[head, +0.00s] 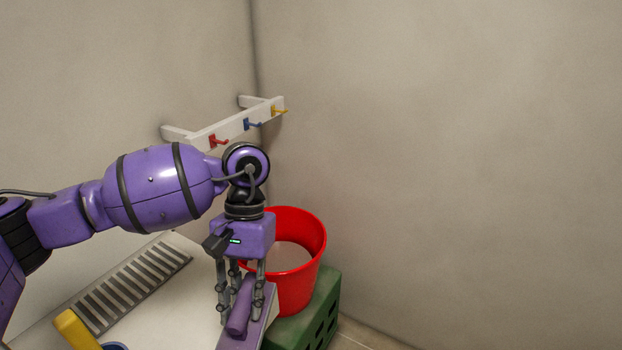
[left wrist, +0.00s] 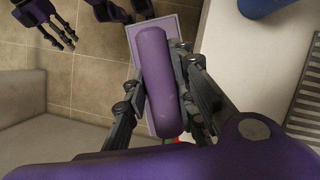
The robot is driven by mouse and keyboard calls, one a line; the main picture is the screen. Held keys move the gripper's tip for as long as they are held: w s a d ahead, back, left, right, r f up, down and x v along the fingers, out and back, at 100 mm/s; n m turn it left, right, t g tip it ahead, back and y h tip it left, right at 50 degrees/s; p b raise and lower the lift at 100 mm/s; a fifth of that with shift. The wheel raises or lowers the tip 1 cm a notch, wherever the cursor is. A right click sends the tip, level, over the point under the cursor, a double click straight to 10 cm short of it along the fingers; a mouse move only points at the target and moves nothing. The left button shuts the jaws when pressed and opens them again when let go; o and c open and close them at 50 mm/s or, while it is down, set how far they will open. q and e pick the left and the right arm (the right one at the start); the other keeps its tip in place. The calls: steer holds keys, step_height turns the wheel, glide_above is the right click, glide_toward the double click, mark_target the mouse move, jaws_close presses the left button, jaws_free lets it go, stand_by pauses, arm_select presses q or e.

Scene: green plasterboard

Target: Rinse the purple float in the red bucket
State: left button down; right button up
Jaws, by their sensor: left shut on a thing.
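The purple float (head: 241,306) has a rounded handle and a flat, paler plate. My left gripper (head: 240,297) points down and is shut on the handle, and the float hangs beside the front left of the red bucket (head: 306,285). In the left wrist view the handle (left wrist: 160,75) lies between the fingers, with the plate behind it. The bucket stands upright and holds greyish liquid. Its lower left is hidden by my gripper and the float. My right gripper (left wrist: 54,36) shows small at the top left of the left wrist view, fingers apart and empty.
The bucket stands on a green crate (head: 322,320) in the wall corner. A white rack (head: 232,128) with red, blue and yellow hooks is above. A white surface with a slotted grey strip (head: 135,280), a yellow handle (head: 76,330) and a blue thing (left wrist: 262,5) lies left.

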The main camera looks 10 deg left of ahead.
arm_select(q)
steer(key=shift+s+f, duration=0.1)
steer(key=s+a+f+n+t+h, duration=0.1)
steer(key=s+a+f+n+h, duration=0.1)
steer(key=a+n, duration=0.35)
steer(key=s+a+f+n+t+h, duration=0.1)
steer(key=s+a+f+n, duration=0.15)
steer(key=a+n, duration=0.35)
steer(key=w+d+r+n+t, duration=0.1)
steer(key=d+r+n+t, duration=0.1)
steer(key=n, duration=0.8)
steer(key=w+d+r+n+t+y+b, duration=0.1)
steer(key=w+d+r+n+t, duration=0.1)
steer(key=n, duration=0.8)
steer(key=d+t, duration=0.1)
steer(key=t, duration=0.1)
steer(key=shift+r+t, duration=0.25)
steer(key=shift+t, duration=0.15)
